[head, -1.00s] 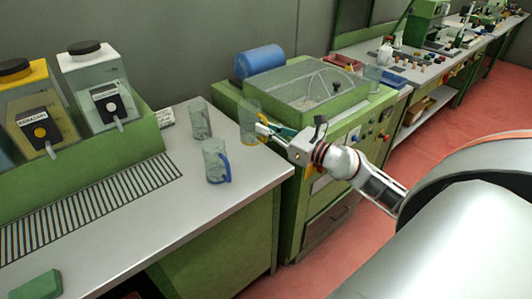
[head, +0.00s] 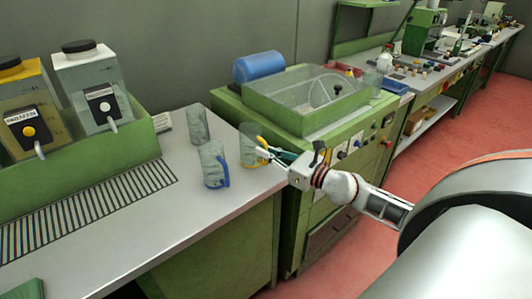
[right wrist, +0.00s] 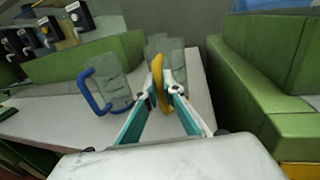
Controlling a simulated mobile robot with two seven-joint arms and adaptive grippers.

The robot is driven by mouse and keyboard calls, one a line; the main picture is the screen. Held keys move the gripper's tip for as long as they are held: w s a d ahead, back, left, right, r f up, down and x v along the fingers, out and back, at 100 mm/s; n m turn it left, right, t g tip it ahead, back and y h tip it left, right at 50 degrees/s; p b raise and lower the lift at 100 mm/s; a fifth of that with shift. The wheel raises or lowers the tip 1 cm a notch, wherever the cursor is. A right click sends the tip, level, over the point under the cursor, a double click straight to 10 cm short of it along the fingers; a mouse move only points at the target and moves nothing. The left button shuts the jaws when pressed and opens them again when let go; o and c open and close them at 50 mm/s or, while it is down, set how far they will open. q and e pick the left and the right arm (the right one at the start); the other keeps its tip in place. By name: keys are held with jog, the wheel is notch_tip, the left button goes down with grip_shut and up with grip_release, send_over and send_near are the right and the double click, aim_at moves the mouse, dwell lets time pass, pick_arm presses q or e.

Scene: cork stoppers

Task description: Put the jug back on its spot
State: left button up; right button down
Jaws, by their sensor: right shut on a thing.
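A clear jug with a yellow handle (head: 248,145) is upright at the right end of the grey counter (head: 215,212). I cannot tell whether its base touches the counter. My right gripper (head: 266,154) is shut on its yellow handle. In the right wrist view the fingers (right wrist: 162,97) close around the yellow handle (right wrist: 158,72), and the jug's body is partly hidden behind it. A jug with a blue handle (head: 212,166) stands to its left and nearer; it also shows in the right wrist view (right wrist: 112,88). My left gripper is out of view.
Another clear vessel (head: 197,124) stands behind the blue-handled jug. Dispensers (head: 97,92) stand in a green trough at the left, with a slatted drain (head: 85,205) in front. A green machine with a clear-sided basin (head: 300,105) is close on the right, beyond a gap.

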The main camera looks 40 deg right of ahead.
jog(key=shift+f, duration=0.15)
jog(key=c, duration=2.2)
grip_release()
